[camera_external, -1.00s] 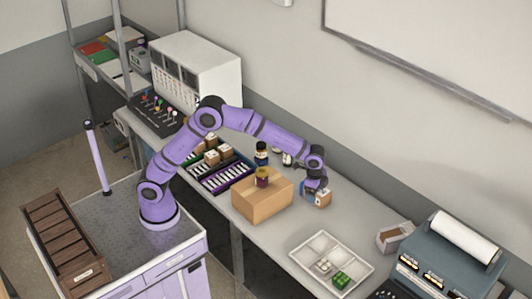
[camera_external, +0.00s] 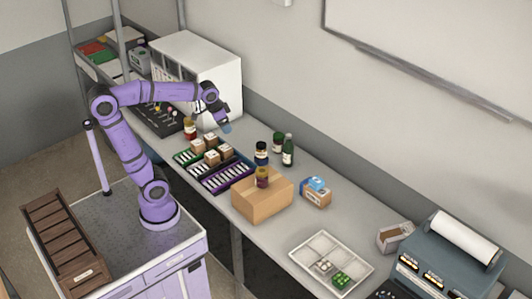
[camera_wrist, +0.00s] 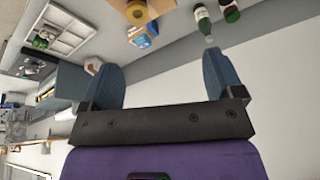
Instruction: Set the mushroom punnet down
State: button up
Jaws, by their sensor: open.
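The small brown-and-blue pack (camera_external: 316,192), which appears to be the mushroom punnet, rests on the bench to the right of the cardboard box (camera_external: 262,203). It also shows small near the top of the wrist view (camera_wrist: 143,36). My gripper (camera_external: 226,127) is far from it, raised over the bench near the white cabinet. In the wrist view my gripper (camera_wrist: 162,78) has its two blue fingers wide apart, with nothing between them.
A jar (camera_external: 262,177) stands on the box. Dark bottles (camera_external: 288,151) stand behind it. A white divided tray (camera_external: 298,249) holds small packs at the front right. A grey machine (camera_external: 450,250) is at the right.

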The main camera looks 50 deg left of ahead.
jog(key=s+a+f+n, duration=0.2)
jog(key=s+a, duration=0.2)
jog(key=s, duration=0.2)
jog(key=s+a+f+n+t, duration=0.1)
jog(key=s+a+f+n, duration=0.1)
jog(key=s+a, duration=0.3)
jog(key=shift+s+f+y, duration=0.15)
jog(key=shift+s+y, duration=0.15)
jog(key=shift+s, duration=0.85)
